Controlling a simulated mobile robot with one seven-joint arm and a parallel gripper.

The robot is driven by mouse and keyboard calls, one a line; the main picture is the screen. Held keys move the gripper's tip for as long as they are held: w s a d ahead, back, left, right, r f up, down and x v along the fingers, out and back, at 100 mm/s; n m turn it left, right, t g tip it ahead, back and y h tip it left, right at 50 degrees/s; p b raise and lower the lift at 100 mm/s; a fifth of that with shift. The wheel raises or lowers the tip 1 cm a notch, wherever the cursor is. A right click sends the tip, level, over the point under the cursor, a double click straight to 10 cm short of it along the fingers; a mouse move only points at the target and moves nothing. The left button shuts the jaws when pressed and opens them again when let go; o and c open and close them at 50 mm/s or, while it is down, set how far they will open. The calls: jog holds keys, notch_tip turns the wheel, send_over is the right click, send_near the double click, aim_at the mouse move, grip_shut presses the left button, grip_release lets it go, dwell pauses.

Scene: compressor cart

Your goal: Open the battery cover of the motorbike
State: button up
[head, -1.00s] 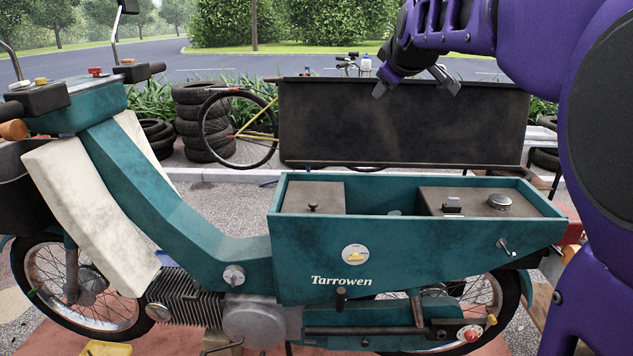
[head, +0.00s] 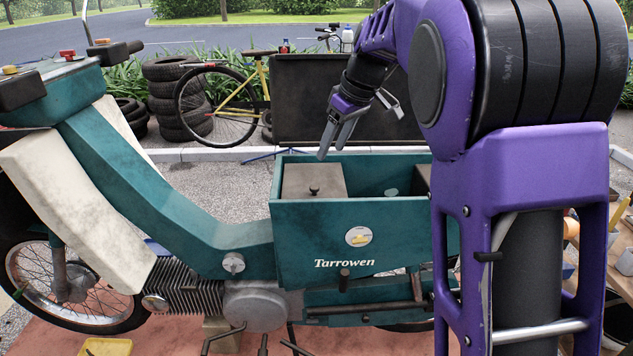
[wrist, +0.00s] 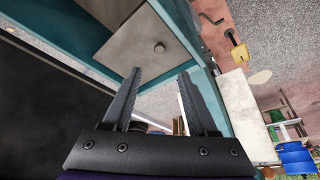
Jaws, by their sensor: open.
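The teal motorbike (head: 160,190) stands side-on, with a long open-topped teal body box (head: 300,238). In the left end of the box lies a flat grey-brown cover (head: 300,177) with a small dark knob (head: 314,191); the cover sits shut. My gripper (head: 334,146) hangs just above and behind the cover, fingers pointing down, open and empty. In the wrist view the cover (wrist: 130,38) and its round knob (wrist: 160,47) appear just beyond the gap between my fingertips (wrist: 160,74), not touched. My arm hides the right end of the box.
A tall dark panel (head: 292,100) stands upright behind the box, close to my gripper. A bicycle (head: 215,115) and stacked tyres (head: 172,100) are farther back. The space above the cover's left side is clear.

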aim_at(314, 187)
jog(key=x, duration=1.2)
jog(key=shift+b, duration=0.35)
grip_shut()
jog(key=shift+r, duration=0.1)
dwell(0.6)
